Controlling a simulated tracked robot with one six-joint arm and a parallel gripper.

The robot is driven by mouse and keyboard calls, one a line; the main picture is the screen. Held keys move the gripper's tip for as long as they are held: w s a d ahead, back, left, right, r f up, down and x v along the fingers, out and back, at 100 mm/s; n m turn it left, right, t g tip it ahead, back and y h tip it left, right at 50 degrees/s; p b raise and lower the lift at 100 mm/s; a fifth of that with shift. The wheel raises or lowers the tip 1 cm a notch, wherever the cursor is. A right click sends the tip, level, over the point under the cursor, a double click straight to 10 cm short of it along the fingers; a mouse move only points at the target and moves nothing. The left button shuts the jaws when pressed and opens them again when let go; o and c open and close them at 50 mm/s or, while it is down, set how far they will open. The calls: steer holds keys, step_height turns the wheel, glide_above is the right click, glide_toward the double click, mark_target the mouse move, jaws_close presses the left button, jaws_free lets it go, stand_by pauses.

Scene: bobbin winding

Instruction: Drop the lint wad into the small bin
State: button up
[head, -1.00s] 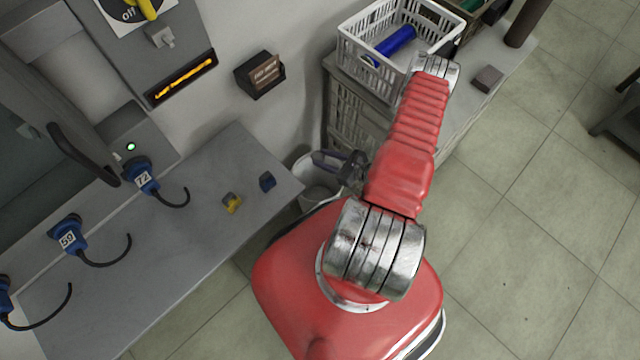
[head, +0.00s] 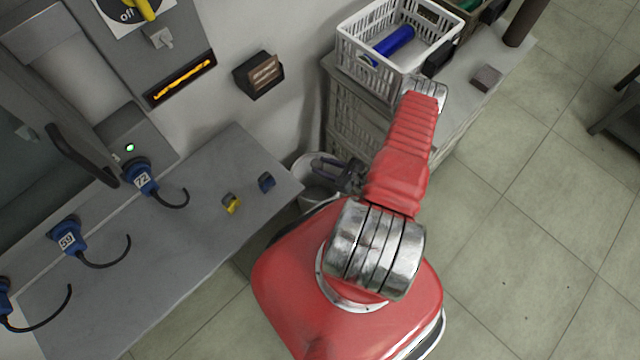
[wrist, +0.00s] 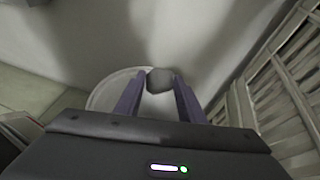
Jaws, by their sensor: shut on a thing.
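The lint wad (wrist: 160,80) is a grey, rounded lump between the tips of my gripper's two purple-grey fingers in the wrist view. My gripper (head: 320,166) is shut on it. The small bin (wrist: 104,92) is round and whitish; its rim shows behind and below the wad in the wrist view. In the head view the small bin (head: 303,164) stands between the grey table and the crates, with my gripper over it and partly covering it. I cannot make out the wad in the head view.
A grey table (head: 180,250) with blue numbered holders is left of the bin. Stacked crates and a bench stand to the right, with a white crate (head: 368,70) holding a blue bobbin (head: 394,41). A wall rises behind the bin. Open tiled floor lies right.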

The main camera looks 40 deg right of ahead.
steer(key=o, duration=1.1)
steer(key=shift+r, duration=0.1)
steer(key=shift+r, duration=4.9)
